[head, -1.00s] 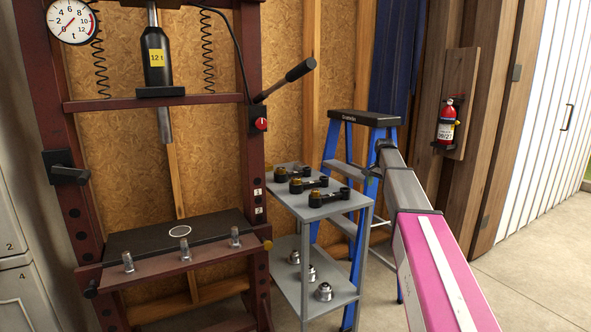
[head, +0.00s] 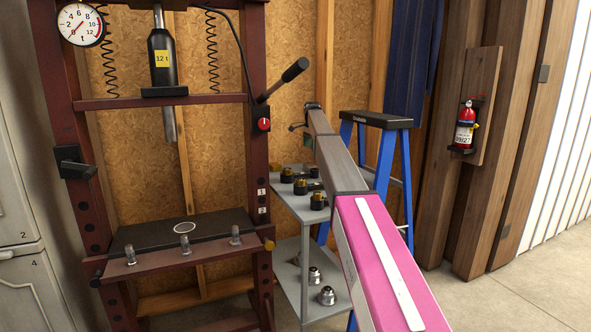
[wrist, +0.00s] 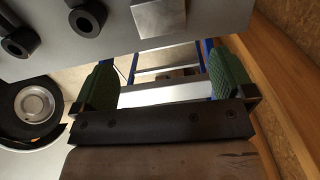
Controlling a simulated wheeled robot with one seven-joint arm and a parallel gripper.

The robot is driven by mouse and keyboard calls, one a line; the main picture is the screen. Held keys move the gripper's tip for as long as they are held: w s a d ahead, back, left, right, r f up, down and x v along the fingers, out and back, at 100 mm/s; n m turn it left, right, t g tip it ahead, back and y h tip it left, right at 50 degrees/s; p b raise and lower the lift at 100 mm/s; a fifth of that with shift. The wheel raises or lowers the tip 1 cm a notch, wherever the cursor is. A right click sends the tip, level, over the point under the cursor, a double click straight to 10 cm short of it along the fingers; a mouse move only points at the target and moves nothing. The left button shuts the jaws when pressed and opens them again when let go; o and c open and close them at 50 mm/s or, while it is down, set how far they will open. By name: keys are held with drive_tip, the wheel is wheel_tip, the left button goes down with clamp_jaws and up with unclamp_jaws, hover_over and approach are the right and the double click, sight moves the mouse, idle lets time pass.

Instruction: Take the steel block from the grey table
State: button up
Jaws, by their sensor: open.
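The steel block (wrist: 158,17) is a plain bright square at the top middle of the wrist view. It lies on the grey table (wrist: 215,30), near its edge. In the head view I cannot make it out; my arm covers part of the grey table (head: 289,209). My gripper (wrist: 165,72) is open, its two green pads wide apart with nothing between them. In the picture the block lies above the gap between the pads, apart from them. In the head view the gripper is mostly hidden behind my arm, above the table.
Black arm-like parts (wrist: 85,18) lie on the table left of the block. Round metal parts (head: 326,295) stand on the lower shelf. A blue ladder (head: 385,165) stands close behind and right. The dark red press (head: 258,180) stands to the left.

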drive_tip(key=shift+a+f, duration=0.2)
drive_tip(key=shift+f, duration=0.05)
hover_over(310, 165)
wheel_tip(310, 165, down, 4)
drive_tip(key=shift+a+f, duration=0.15)
drive_tip(key=shift+f, duration=2.95)
drive_tip(key=c, duration=1.2)
drive_tip(key=shift+c, duration=1.3)
drive_tip(key=shift+r, duration=0.15)
